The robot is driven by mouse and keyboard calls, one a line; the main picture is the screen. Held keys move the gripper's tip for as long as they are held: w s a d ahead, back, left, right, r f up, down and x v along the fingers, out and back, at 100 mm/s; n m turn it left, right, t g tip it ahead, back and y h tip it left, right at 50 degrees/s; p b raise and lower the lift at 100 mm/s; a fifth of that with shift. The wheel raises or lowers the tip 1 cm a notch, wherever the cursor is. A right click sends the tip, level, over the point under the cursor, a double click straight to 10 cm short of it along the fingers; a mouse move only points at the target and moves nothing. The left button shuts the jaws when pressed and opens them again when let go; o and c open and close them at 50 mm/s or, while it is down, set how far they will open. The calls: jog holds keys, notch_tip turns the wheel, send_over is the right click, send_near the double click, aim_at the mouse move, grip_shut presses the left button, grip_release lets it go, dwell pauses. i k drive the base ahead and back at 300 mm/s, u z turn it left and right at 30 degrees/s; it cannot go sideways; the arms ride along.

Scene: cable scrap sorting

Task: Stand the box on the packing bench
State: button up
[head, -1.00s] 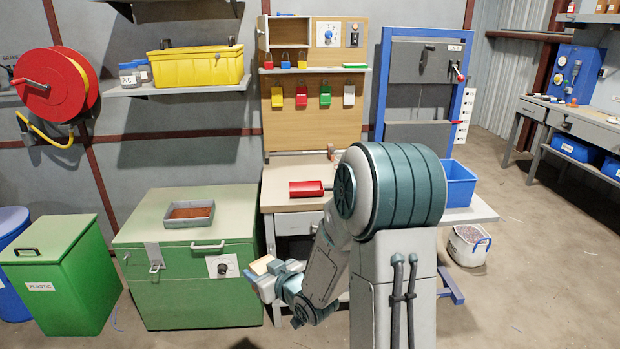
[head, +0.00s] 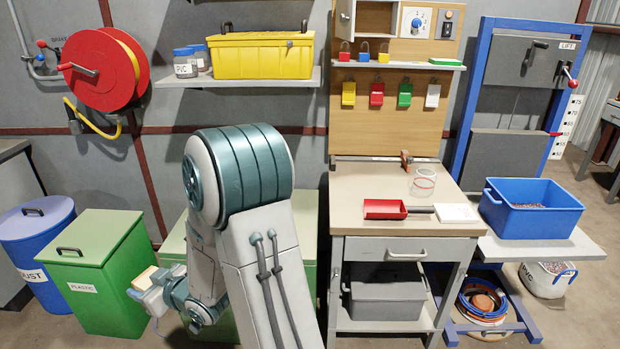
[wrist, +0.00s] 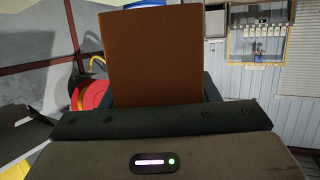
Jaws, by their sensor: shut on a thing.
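The box shows as a flat brown face (wrist: 155,55) standing up beyond my gripper in the wrist view. In the head view a small tan piece of it (head: 143,277) shows at the end of my arm. My gripper (head: 160,292) is shut on the box and holds it in the air at the lower left, in front of the green bins. The fingertips are hard to make out. A bench (head: 345,212) with a beige top stands to the right, well apart from my gripper. No label shows whether it is the packing bench.
The bench top carries a red scoop (head: 385,209), a clear ring-like jar (head: 423,183) and a white pad (head: 457,213). A blue bin (head: 532,220) stands on the lift platform at right. A green plastic bin (head: 95,258) and blue dust bin (head: 35,235) stand at left.

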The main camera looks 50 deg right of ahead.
aim_at(359, 194)
jog(key=z, duration=0.25)
jog(key=i, duration=1.05)
jog(key=z, duration=0.85)
jog(key=i, duration=0.4)
jog(key=z, duration=0.35)
